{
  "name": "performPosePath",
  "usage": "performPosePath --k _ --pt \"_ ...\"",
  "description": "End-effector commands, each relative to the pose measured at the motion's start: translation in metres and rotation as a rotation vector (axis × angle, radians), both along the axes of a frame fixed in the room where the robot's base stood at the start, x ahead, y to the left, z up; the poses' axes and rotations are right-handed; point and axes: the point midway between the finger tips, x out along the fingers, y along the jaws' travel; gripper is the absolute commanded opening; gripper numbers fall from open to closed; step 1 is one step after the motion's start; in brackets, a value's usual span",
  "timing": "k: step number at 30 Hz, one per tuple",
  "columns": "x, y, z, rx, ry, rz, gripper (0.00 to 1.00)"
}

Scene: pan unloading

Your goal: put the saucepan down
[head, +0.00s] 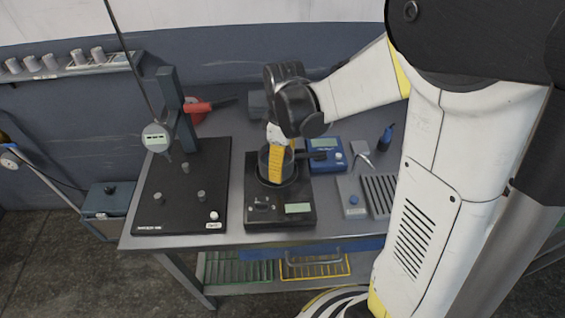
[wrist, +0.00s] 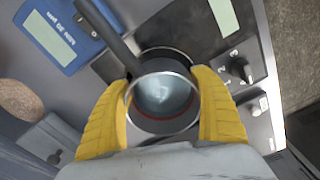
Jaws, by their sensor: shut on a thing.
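The saucepan (head: 262,160) is a dark pot with a pale metal rim and a long dark handle. It also shows in the wrist view (wrist: 163,97), with its handle running to the upper left. My gripper (head: 276,168) has its yellow fingers shut on the saucepan, one on each side of its body in the wrist view (wrist: 163,88). The saucepan is upright over the round plate of a black device (head: 262,222) with a display and knobs. I cannot tell whether its base touches the plate. My near finger hides part of the pan in the head view.
A blue meter (head: 326,154) stands close to the handle side. A black plate with a gauge stand (head: 165,195) is at the left. A grey box (head: 350,196) and a ribbed block (head: 383,194) lie to the right. A red-handled tool (head: 200,108) lies behind.

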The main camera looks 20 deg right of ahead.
Motion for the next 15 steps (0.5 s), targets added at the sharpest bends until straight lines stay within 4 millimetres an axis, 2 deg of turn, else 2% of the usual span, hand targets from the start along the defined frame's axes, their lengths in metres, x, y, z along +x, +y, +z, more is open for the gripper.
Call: performPosePath --k 4,5,6,7,15 --pt "0.0001 0.0 -0.0038 0.0 0.0 0.0 0.34" --pt "0.0002 -0.0001 -0.0035 0.0 0.0 0.0 0.81" --pt "0.0001 0.0 -0.0029 0.0 0.0 0.0 0.94" --pt "0.0001 0.0 -0.0028 0.0 0.0 0.0 1.0" --pt "0.0001 -0.0001 0.0004 0.0 0.0 0.0 1.0"
